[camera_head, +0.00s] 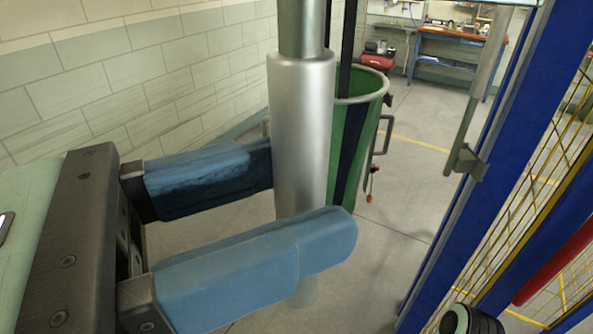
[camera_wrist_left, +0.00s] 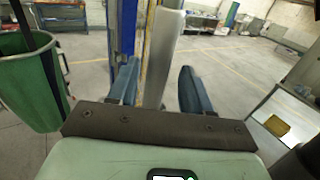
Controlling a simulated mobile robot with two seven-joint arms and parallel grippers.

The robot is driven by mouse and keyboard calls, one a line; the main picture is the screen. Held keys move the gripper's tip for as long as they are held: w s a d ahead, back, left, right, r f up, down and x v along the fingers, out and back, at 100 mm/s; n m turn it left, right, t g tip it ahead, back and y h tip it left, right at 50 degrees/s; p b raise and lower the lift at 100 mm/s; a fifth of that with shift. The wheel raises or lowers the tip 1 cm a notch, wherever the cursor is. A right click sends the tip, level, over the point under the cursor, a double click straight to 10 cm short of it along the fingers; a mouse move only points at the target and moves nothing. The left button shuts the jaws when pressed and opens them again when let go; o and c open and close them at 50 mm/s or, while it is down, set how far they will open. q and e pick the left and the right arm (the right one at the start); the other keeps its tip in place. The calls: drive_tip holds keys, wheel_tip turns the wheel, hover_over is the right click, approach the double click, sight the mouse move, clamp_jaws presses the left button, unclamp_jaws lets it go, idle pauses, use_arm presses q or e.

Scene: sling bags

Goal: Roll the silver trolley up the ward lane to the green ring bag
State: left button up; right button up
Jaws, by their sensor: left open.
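A silver upright post (camera_head: 300,125) with a thicker sleeve stands between my left gripper's two blue fingers; it also shows in the left wrist view (camera_wrist_left: 165,45). I cannot tell whether it belongs to the silver trolley; no trolley base or wheels can be made out. My left gripper (camera_head: 308,200) is open around the post; its fingers also show in the left wrist view (camera_wrist_left: 158,72). The near finger hides the post's lower part. The green ring bag (camera_head: 366,135) hangs from a round rim just behind the post, and shows at the left in the wrist view (camera_wrist_left: 28,85).
A blue frame (camera_head: 465,190) with yellow mesh (camera_head: 545,190) stands at the right. A pale block wall (camera_head: 140,70) runs along the left. A workbench (camera_head: 455,45) stands far back. Grey floor (camera_head: 415,165) lies open between bag and frame.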

use_arm(q)
drive_tip(key=shift+x, duration=1)
clamp_jaws()
drive_tip(key=shift+s, duration=0.1)
